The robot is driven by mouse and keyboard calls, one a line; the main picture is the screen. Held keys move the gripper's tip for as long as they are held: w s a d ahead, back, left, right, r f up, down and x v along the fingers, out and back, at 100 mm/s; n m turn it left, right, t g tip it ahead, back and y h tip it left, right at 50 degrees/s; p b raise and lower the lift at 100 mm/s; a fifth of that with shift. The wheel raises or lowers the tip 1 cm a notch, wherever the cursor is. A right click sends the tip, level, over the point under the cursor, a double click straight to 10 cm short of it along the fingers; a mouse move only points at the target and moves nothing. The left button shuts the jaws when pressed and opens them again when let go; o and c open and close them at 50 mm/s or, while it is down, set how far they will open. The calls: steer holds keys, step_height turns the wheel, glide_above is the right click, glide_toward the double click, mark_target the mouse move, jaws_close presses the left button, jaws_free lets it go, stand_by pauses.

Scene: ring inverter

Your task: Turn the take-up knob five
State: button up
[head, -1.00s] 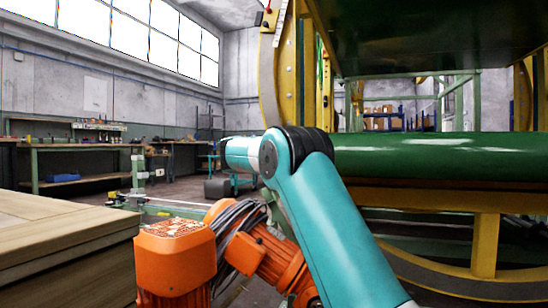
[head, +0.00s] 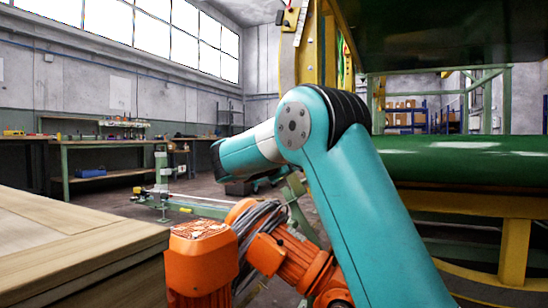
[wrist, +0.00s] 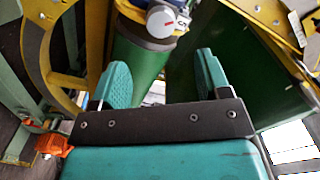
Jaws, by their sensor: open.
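A round white knob with a red mark (wrist: 161,21) shows near the top of the wrist view, at the end of a green roller (wrist: 136,66). It seems to be the take-up knob, though no number is readable. My gripper (wrist: 162,62) is open, with its two teal fingers spread and nothing between them. The knob lies ahead of the fingertips, roughly in line with the gap, apart from them as far as I can tell. In the head view my arm blocks the gripper, and I cannot make out the knob there.
Yellow ring framing (wrist: 38,55) stands left of my gripper, with a small orange part (wrist: 54,145) below it. In the head view a green belt (head: 455,158) runs at right, an orange motor (head: 202,262) sits low in front, and a wooden stack (head: 70,245) is at left.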

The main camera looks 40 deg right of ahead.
steer(key=p+v, duration=0.1)
steer(key=v, duration=0.5)
steer(key=shift+s+a, duration=0.15)
steer(key=shift+a, duration=0.1)
